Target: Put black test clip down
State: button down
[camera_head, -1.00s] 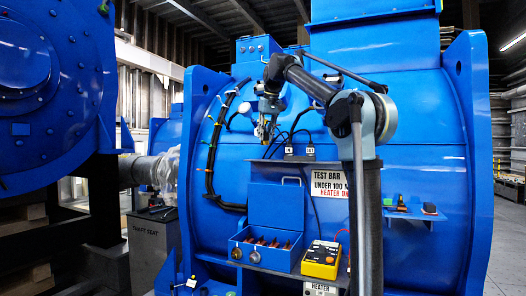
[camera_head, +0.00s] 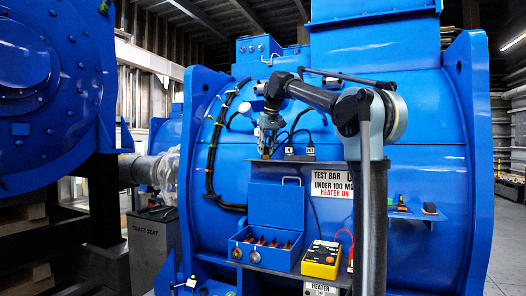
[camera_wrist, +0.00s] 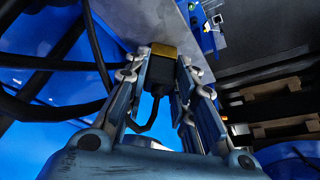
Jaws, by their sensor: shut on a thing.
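My gripper (camera_head: 266,150) is shut on the black test clip, in front of the blue motor housing, at the left end of a narrow shelf (camera_head: 330,164). In the wrist view the black clip (camera_wrist: 159,72) sits between the two fingers of my gripper (camera_wrist: 160,66). It has a brass-coloured end pointing away from me, and a black lead curves down from its near end. The brass end is close to a grey surface (camera_wrist: 150,22); I cannot tell whether they touch. In the head view the clip is too small to make out.
Two black labelled blocks (camera_head: 299,153) with cables stand on the shelf right of my gripper. Below are a blue bin (camera_head: 266,262) with several items and a yellow meter (camera_head: 321,260). A small side shelf (camera_head: 410,214) is at right. Black cables hang near my gripper.

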jog(key=c, duration=1.3)
grip_release()
jog(key=shift+c, duration=0.2)
jog(key=v, duration=1.2)
jog(key=shift+s, duration=0.1)
